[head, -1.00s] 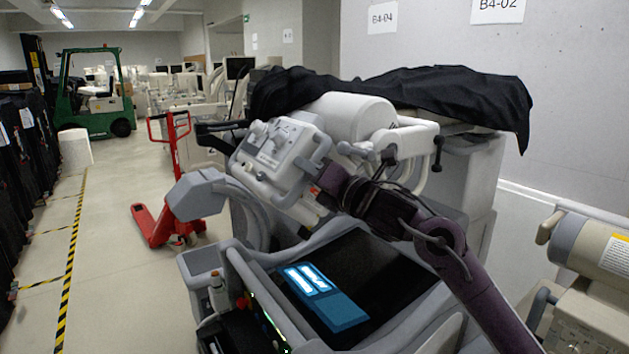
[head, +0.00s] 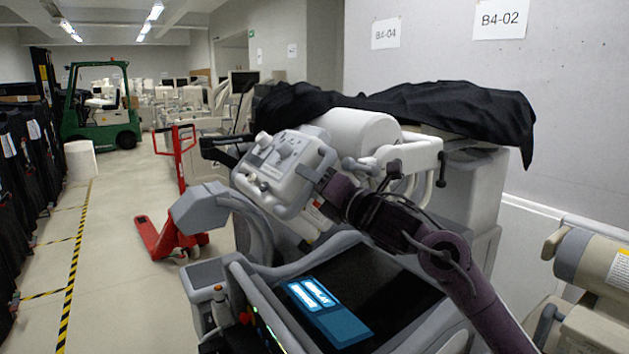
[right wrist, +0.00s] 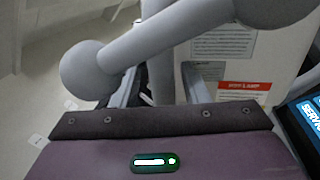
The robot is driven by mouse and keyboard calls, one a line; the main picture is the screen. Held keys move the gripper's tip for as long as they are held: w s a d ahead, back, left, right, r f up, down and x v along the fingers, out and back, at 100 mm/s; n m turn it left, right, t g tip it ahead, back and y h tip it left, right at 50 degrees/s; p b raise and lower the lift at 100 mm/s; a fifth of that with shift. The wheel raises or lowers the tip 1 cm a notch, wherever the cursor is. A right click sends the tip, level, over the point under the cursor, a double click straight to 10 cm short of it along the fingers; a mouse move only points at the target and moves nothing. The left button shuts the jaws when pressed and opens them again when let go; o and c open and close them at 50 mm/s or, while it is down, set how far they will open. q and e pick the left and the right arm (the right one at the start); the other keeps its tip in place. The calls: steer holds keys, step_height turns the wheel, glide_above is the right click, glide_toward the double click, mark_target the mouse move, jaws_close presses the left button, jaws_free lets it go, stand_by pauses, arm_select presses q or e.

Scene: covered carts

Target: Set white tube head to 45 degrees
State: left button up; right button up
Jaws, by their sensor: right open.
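The white tube head (head: 284,172), a boxy housing with knobs on its face, sits tilted at the front of a white cylinder (head: 362,133) on the covered cart. My right gripper (head: 322,183) is at the right side of the housing, by its handle. In the right wrist view, a grey bar (right wrist: 160,42) with a ball at its lower left crosses just beyond the open fingers (right wrist: 162,82). One finger is partly hidden behind the bar. I cannot tell whether they touch it. My left gripper is out of view.
A black cover (head: 420,105) drapes over the cart's top. A console with a lit screen (head: 320,305) lies below my right arm. A red pallet jack (head: 165,235) and green forklift (head: 100,110) stand left. A beige machine (head: 600,270) stands right.

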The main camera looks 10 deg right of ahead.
steer(key=shift+s+d+f+b, duration=0.25)
steer(key=shift+s+f+b, duration=0.05)
steer(key=shift+s+b, duration=0.05)
steer(key=r+b+v, duration=0.1)
steer(key=b+v, duration=0.2)
steer(key=v, duration=0.3)
steer(key=shift+s+f, duration=0.3)
steer(key=shift+s, duration=0.15)
steer(key=shift+d, duration=0.15)
